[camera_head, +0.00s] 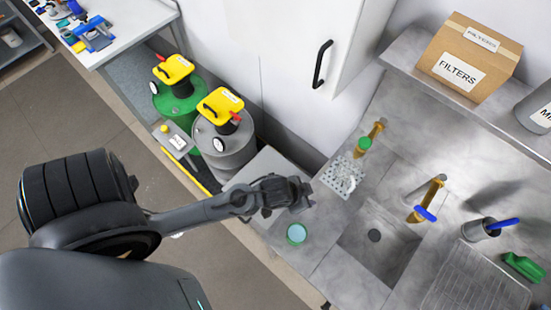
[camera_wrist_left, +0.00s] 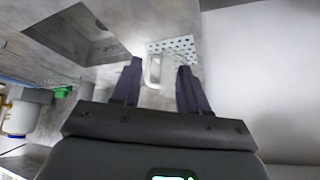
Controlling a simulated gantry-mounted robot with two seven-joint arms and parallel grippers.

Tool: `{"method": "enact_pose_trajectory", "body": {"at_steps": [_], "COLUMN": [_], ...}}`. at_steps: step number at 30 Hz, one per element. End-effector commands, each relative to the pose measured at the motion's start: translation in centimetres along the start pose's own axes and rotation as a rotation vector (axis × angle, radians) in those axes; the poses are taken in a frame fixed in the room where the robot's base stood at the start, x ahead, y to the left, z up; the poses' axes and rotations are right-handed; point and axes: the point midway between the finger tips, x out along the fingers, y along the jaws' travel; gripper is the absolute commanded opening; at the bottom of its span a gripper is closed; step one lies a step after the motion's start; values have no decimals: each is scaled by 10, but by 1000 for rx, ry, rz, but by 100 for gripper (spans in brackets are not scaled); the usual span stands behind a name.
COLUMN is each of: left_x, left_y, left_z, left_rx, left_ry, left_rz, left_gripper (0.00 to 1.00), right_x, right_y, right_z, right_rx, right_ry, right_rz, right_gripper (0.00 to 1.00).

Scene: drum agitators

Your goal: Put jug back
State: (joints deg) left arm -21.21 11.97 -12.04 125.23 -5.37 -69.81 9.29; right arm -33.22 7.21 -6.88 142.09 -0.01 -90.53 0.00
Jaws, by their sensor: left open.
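My left gripper (camera_head: 307,193) reaches over the steel counter from the left, close to the perforated drain plate (camera_head: 343,180). In the left wrist view my left gripper (camera_wrist_left: 158,75) is open, with its two dark fingers apart. A pale, translucent jug with a loop handle (camera_wrist_left: 154,72) shows between and beyond the fingertips, in front of the perforated plate (camera_wrist_left: 178,46). The handle appears between the fingers, but I cannot tell if they touch it. In the head view the jug is hard to make out. My right gripper is in neither view.
A small teal round container (camera_head: 296,233) stands on the counter left of the sink (camera_head: 378,245). Brass taps rise behind the plate and sink. Green (camera_head: 180,100) and grey (camera_head: 224,138) drums stand at the left. A filters box (camera_head: 468,62) sits on the shelf.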

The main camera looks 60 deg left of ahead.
Motion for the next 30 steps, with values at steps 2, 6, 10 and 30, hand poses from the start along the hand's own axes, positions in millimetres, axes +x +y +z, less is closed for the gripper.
{"method": "enact_pose_trajectory", "body": {"at_steps": [2,6,10,30], "left_x": [-32,-74,-93,-139], "left_y": [-3,-8,-10,-12], "left_z": [24,55,68,41], "left_rx": [-25,-51,-61,-61], "left_ry": [-81,-195,-247,-253], "left_rz": [-9,-15,-14,-13], "left_gripper": [44,44,44,44], "right_x": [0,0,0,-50], "right_y": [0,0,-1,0], "right_z": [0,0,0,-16], "right_rx": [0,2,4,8], "right_ry": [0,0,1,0], "right_rz": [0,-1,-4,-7], "right_gripper": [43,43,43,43]}}
